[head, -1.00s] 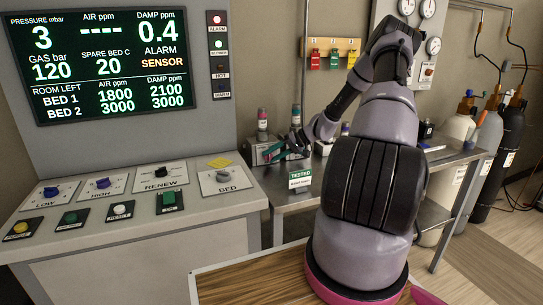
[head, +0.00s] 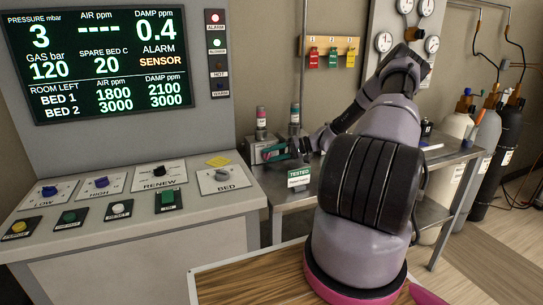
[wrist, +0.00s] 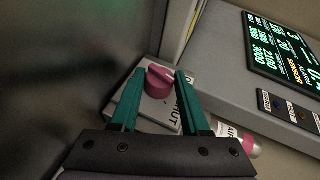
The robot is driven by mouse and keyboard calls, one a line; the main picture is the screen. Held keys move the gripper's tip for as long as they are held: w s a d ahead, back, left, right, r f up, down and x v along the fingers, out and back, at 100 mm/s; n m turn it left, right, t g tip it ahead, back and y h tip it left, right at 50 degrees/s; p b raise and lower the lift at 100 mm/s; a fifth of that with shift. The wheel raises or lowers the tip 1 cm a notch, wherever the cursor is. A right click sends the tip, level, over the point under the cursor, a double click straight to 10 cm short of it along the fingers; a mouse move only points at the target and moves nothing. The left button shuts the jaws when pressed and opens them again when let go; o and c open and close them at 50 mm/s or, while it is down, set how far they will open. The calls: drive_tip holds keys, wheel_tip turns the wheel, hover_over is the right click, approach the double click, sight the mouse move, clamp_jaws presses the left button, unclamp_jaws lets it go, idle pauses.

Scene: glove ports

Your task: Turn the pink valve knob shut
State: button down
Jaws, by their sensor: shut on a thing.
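The pink valve knob (wrist: 158,82) sits on a pale plate (wrist: 158,113) in the wrist view, with dark lettering ending in "HUT" beside it. My gripper (wrist: 160,73) has its two teal fingers on either side of the knob and is shut on it. In the head view my gripper (head: 276,152) is at the grey valve box (head: 256,144) on the metal bench, left of my arm. The knob is small there and largely hidden by the fingers. I cannot tell exactly where the knob points.
Two cylinders with coloured bands, the left one (head: 261,122) and the right one (head: 295,118), stand at the box. A "TESTED" sign (head: 299,178) stands in front. The control console (head: 135,225) is to the left. Gas bottles (head: 487,135) stand at the right.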

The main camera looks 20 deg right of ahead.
drive_tip(key=shift+c, duration=2)
unclamp_jaws()
drive_tip(key=v, duration=1)
drive_tip(key=shift+s+d+r, duration=0.1)
drive_tip(key=shift+d, duration=0.25)
